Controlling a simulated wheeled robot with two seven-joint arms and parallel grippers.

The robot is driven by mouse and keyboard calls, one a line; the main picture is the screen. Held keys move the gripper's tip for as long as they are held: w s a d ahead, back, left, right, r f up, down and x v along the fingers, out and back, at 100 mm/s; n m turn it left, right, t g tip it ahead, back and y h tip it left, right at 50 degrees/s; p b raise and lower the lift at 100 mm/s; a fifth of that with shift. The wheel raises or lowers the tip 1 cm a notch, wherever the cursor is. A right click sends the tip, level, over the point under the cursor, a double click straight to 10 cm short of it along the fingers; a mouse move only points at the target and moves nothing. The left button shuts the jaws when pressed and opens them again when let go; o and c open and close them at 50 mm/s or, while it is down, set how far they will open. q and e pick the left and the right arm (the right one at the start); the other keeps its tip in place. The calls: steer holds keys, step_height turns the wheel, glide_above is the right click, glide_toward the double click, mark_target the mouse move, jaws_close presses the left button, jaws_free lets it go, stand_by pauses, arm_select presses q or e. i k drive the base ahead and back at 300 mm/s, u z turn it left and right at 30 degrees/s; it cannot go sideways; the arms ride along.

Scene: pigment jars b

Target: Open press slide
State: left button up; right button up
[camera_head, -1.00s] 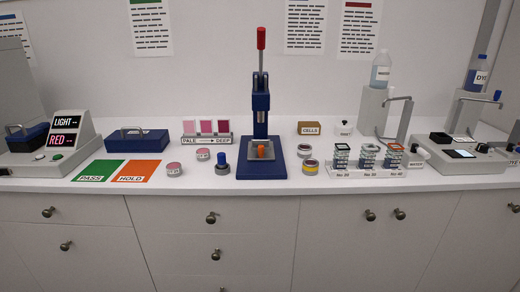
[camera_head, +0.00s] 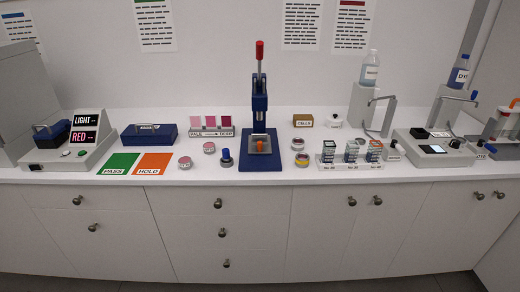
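The press stands in the middle of the counter in the head view, with a blue column (camera_head: 259,104) and a red-tipped lever (camera_head: 260,51) pointing straight up. At its foot is a blue base (camera_head: 246,163) with a grey plate, and an orange piece (camera_head: 262,147) sits at the front of it. The orange piece may be the slide's handle; I cannot tell whether the slide is in or out. Neither of my grippers shows in this view.
Small round jars (camera_head: 209,147) stand on both sides of the press. Green and orange mats (camera_head: 154,163) lie to the left. Labelled sieve stacks (camera_head: 351,152) stand to the right. Drawers and cabinet doors (camera_head: 222,235) are below the counter edge.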

mark_target(259, 144)
steer(key=z, duration=0.85)
steer(key=k, duration=0.1)
steer(key=u, duration=2)
steer(key=i, duration=0.65)
steer(key=z, duration=0.2)
